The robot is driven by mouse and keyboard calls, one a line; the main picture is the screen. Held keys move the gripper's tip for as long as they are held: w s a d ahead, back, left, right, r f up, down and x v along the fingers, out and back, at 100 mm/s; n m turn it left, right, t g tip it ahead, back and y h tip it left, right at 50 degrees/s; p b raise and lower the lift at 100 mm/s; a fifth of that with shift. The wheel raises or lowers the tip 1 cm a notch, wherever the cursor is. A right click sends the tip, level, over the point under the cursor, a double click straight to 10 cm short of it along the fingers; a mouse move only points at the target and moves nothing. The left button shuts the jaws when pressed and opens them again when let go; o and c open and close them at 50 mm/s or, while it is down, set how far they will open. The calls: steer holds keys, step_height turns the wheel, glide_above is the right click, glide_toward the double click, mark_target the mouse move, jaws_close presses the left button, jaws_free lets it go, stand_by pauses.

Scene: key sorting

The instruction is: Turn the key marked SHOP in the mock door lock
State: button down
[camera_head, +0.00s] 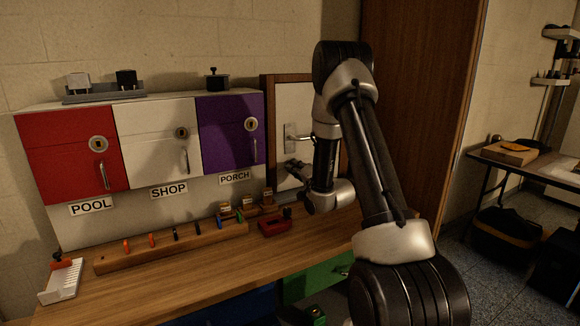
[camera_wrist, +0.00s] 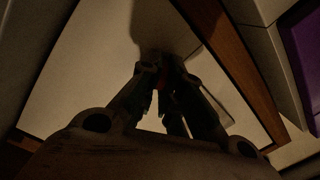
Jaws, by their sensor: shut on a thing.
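The mock door (camera_head: 290,100) is a pale panel in a brown wooden frame, with a metal lever handle (camera_head: 297,137) on it. My gripper (camera_head: 293,168) is at the panel, just below the handle. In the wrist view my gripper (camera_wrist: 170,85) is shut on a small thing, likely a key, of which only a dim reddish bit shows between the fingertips. Its mark cannot be read. The keyhole is hidden behind the fingers, so I cannot tell whether the key is in it.
A wooden rack (camera_head: 118,263) with several coloured keys stands on the workbench (camera_head: 165,290). Red, white and purple cabinets labelled POOL, SHOP and PORCH (camera_head: 235,178) are behind it. A red block (camera_head: 275,226) lies near the door. A white slotted tray (camera_head: 60,284) is at left.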

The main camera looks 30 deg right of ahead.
steer(key=n, duration=0.4)
steer(key=shift+n, duration=0.4)
